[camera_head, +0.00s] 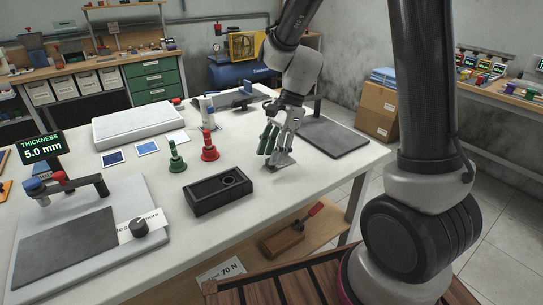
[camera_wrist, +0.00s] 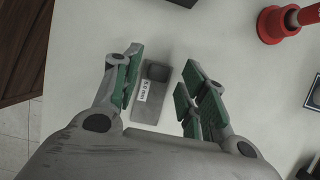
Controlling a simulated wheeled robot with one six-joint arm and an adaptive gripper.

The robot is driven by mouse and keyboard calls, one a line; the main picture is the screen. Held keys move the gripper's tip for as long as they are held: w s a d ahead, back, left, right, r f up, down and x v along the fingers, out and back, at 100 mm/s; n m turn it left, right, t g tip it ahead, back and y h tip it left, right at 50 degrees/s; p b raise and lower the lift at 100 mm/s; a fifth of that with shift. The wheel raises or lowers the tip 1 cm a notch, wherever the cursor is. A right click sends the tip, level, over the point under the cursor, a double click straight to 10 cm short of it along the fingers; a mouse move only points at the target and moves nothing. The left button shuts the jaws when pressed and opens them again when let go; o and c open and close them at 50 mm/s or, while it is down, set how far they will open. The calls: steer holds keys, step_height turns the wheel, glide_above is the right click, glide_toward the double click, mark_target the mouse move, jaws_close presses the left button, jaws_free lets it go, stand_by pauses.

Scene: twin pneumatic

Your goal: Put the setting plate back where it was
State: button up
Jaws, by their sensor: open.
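The setting plate (camera_wrist: 148,105) is a small grey plate with a darker raised block at one end and a white label that seems to read 5.0 mm. It lies flat on the white table. In the head view the plate (camera_head: 279,161) shows under my gripper, partly hidden. My gripper (camera_head: 274,150) points down over the plate near the table's front edge. In the wrist view its green-padded fingers (camera_wrist: 162,68) are open on either side of the plate, with visible gaps on both sides.
A black block with a round recess (camera_head: 207,200) stands left of my gripper. A red handled piece (camera_head: 209,147) and a green one (camera_head: 177,160) stand behind it. A thickness display (camera_head: 42,148) reads 5.0 mm. A dark mat (camera_head: 335,138) lies at right.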

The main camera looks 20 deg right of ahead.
steer(key=v, duration=1.1)
steer(key=s+d+r+n+t+h, duration=0.2)
steer(key=s+d+n, duration=0.4)
steer(key=s, duration=0.3)
steer(key=s+d+r+n+t+h, duration=0.2)
steer(key=s+d+r+n+t, duration=0.1)
steer(key=s+d+n, duration=0.4)
steer(key=s+r+n, duration=0.1)
steer(key=s, duration=0.2)
steer(key=shift+s+r+t, duration=0.25)
steer(key=shift+s+t, duration=0.05)
steer(key=shift+t, duration=0.1)
steer(key=shift+d, duration=0.15)
